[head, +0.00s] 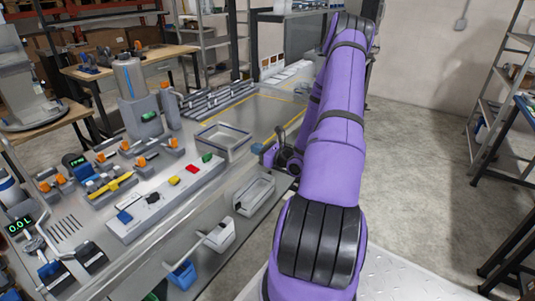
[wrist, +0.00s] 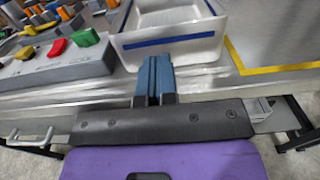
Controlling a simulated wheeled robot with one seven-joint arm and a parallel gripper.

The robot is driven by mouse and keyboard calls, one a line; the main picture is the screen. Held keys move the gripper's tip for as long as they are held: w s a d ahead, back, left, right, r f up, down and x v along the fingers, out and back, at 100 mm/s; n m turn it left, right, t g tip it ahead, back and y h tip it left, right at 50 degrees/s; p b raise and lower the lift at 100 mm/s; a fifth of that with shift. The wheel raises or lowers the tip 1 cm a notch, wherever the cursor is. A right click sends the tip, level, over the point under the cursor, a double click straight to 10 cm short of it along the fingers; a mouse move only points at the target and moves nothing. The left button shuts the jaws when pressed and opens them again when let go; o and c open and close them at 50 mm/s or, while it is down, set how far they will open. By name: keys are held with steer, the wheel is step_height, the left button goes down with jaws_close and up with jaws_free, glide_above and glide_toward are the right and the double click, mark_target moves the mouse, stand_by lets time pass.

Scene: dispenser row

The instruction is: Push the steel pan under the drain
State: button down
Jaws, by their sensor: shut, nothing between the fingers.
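The steel pan (head: 222,142) is an open rectangular tray on the grey bench top, near the bench's front edge. In the wrist view the pan (wrist: 168,46) has a blue stripe along its near wall. My gripper (head: 259,148) is at the pan's right end in the head view. Its blue fingers (wrist: 154,60) are together and empty, pointing at the striped wall. Their tips are very close to that wall; I cannot tell if they touch. I cannot make out for sure which part is the drain.
A control panel with coloured switches (head: 172,182) lies left of the pan. A grey tank (head: 130,80) stands behind it. Yellow tape (head: 283,97) marks bare bench top beyond the pan.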

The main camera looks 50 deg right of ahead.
mark_target(242, 143)
steer(key=shift+w+a, duration=0.15)
steer(key=shift+w, duration=2.1)
steer(key=w, duration=0.5)
steer(key=w+a, duration=0.1)
steer(key=w, duration=1.1)
steer(key=shift+w+a, duration=0.2)
